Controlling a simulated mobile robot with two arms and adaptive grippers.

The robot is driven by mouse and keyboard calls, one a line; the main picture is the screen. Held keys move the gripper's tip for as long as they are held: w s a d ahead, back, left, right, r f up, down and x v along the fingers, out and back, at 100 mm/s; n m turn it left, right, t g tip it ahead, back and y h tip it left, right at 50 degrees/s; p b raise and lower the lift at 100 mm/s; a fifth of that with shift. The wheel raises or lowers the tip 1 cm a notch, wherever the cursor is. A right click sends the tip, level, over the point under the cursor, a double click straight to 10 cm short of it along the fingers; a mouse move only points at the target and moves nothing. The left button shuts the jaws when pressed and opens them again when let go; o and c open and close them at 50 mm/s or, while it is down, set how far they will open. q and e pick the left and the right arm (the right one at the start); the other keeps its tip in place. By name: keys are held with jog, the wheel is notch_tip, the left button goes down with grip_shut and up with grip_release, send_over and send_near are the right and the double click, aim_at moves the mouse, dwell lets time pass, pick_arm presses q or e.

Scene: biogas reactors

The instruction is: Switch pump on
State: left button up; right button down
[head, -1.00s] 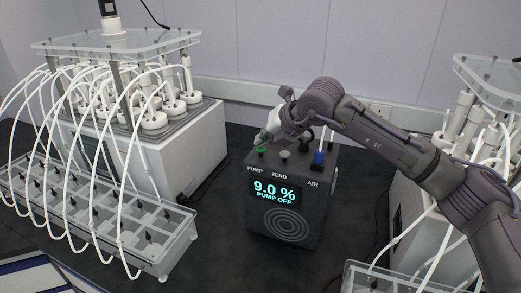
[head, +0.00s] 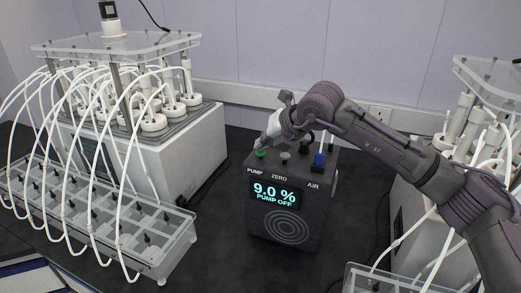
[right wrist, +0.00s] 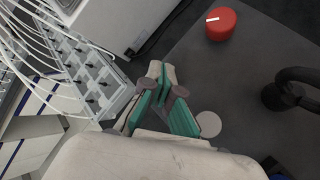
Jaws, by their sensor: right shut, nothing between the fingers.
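A dark pump box (head: 260,215) stands on the black bench in the head view. Its display (head: 274,194) reads "9.0 %" and "PUMP OFF". My left gripper is out of view.
The right wrist view shows a red button (right wrist: 221,25) and a black curved handle (right wrist: 297,85) on the box top. A reactor unit (head: 185,155) and a clear tube rack (head: 160,245) stand left. Another reactor unit (head: 408,215) stands right. Bench in front of the box is clear.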

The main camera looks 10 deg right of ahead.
jog(key=shift+f, duration=0.25)
jog(key=shift+r, duration=1.05)
notch_tip(320, 180, up, 6)
jog(key=p, duration=0.2)
dwell(2.3)
